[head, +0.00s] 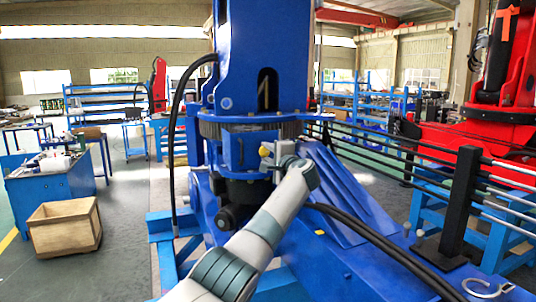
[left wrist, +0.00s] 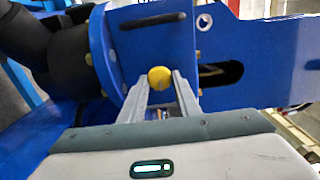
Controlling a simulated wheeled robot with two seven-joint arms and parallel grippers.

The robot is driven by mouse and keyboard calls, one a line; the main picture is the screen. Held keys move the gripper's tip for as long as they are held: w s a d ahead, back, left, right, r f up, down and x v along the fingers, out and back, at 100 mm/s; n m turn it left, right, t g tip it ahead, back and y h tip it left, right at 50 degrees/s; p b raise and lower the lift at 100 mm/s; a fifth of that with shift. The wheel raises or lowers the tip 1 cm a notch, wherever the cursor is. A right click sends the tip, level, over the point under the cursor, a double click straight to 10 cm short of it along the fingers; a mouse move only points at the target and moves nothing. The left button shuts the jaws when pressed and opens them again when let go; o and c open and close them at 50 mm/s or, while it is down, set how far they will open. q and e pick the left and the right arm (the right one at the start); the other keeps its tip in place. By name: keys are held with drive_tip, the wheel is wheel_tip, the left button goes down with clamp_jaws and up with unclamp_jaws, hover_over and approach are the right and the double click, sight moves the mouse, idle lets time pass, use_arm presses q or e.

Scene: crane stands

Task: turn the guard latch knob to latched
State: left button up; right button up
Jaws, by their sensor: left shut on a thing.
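The guard latch knob is a small round yellow knob (left wrist: 159,77) in front of a blue metal housing (left wrist: 152,45) in the left wrist view. My left gripper (left wrist: 160,88) is shut on it, one finger on each side. In the head view the knob shows as a small yellow spot (head: 264,151) on the blue crane base, below the toothed ring. There my left arm reaches in from below, and its wrist hides much of the gripper. I cannot tell the latch's angle. My right gripper is not in view.
The blue crane column (head: 262,60) rises just above the gripper. A sloped blue beam (head: 340,190) and black hoses lie to the right of my arm. A wooden crate (head: 64,228) stands on the floor at left. A red crane (head: 470,140) stands at right.

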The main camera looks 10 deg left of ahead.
use_arm(q)
drive_tip(key=o, duration=1)
drive_tip(key=shift+a, duration=0.1)
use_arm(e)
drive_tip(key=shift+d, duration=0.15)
use_arm(q)
drive_tip(key=shift+b+v, duration=0.6)
drive_tip(key=shift+v, duration=0.55)
drive_tip(key=b+v, duration=0.6)
drive_tip(key=v, duration=0.9)
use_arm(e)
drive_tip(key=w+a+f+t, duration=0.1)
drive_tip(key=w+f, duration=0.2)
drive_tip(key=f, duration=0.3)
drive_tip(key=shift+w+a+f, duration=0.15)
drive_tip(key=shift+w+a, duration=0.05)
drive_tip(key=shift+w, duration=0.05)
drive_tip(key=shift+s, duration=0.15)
